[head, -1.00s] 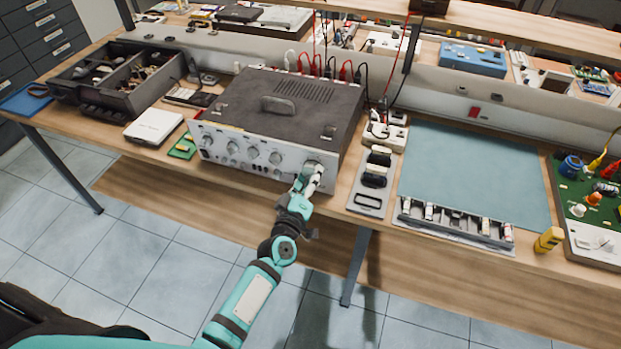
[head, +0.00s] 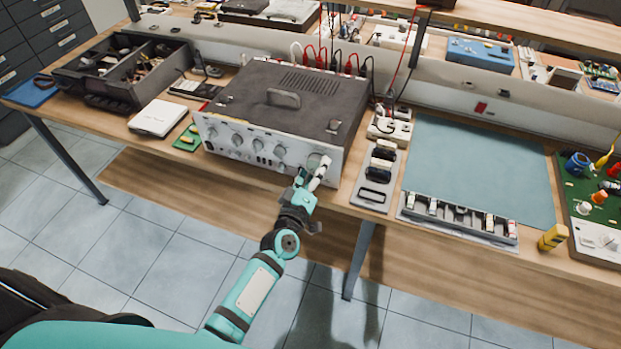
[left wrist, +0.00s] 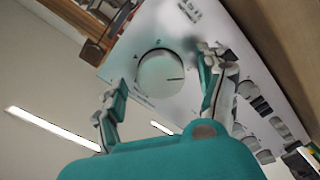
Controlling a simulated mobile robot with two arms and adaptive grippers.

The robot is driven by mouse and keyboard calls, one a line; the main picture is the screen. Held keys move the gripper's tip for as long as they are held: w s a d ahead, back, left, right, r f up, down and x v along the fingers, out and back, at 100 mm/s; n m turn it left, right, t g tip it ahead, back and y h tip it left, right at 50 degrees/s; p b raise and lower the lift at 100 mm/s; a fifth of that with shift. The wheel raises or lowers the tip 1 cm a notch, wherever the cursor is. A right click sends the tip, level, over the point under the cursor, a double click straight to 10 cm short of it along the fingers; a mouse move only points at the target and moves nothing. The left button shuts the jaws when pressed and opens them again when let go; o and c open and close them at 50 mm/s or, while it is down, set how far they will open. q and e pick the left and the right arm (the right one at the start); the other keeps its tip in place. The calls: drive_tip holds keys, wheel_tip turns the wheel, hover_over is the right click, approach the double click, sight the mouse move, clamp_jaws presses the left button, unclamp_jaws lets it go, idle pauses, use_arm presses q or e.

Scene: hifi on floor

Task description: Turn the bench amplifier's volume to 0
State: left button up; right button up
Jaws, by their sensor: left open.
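The bench amplifier (head: 285,108) is a dark box with a silver front panel, on the wooden bench. Its large volume knob (head: 314,162) is at the panel's right end. In the left wrist view the knob (left wrist: 160,76) is round and silver, with a dark pointer line toward the picture's right. My left gripper (head: 315,175) is open in front of this knob. In the left wrist view its fingers (left wrist: 162,95) stand on either side of the knob with gaps between; I see no grip on it. The right gripper is not in view.
Smaller knobs (head: 280,153) line the panel to the left. A power strip (head: 390,127) and a grey holder (head: 377,178) stand right of the amplifier, then a teal mat (head: 475,165). A white box (head: 157,117) lies to the left. Floor before the bench is clear.

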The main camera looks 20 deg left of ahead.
use_arm(q)
drive_tip(key=s, duration=1.1)
drive_tip(key=shift+s+a, duration=0.2)
drive_tip(key=shift+s, duration=0.2)
drive_tip(key=s+d+f+m+g+h, duration=0.1)
drive_tip(key=s+f+m+g, duration=0.35)
drive_tip(key=f, duration=0.95)
drive_tip(key=s+f+m+g, duration=0.3)
drive_tip(key=s+f, duration=0.3)
drive_tip(key=f, duration=0.8)
drive_tip(key=s+a+f+m+g, duration=0.2)
drive_tip(key=s+f, duration=0.4)
drive_tip(key=s, duration=0.3)
drive_tip(key=s+a+f+m+g+y, duration=0.1)
drive_tip(key=s+f+g, duration=0.3)
drive_tip(key=s, duration=0.6)
drive_tip(key=s+a+f+m+g, duration=0.3)
drive_tip(key=s+a+f, duration=0.1)
drive_tip(key=s+f, duration=0.3)
drive_tip(key=shift+s+f+y, duration=0.3)
drive_tip(key=shift+s+f, duration=0.05)
drive_tip(key=shift+s, duration=0.8)
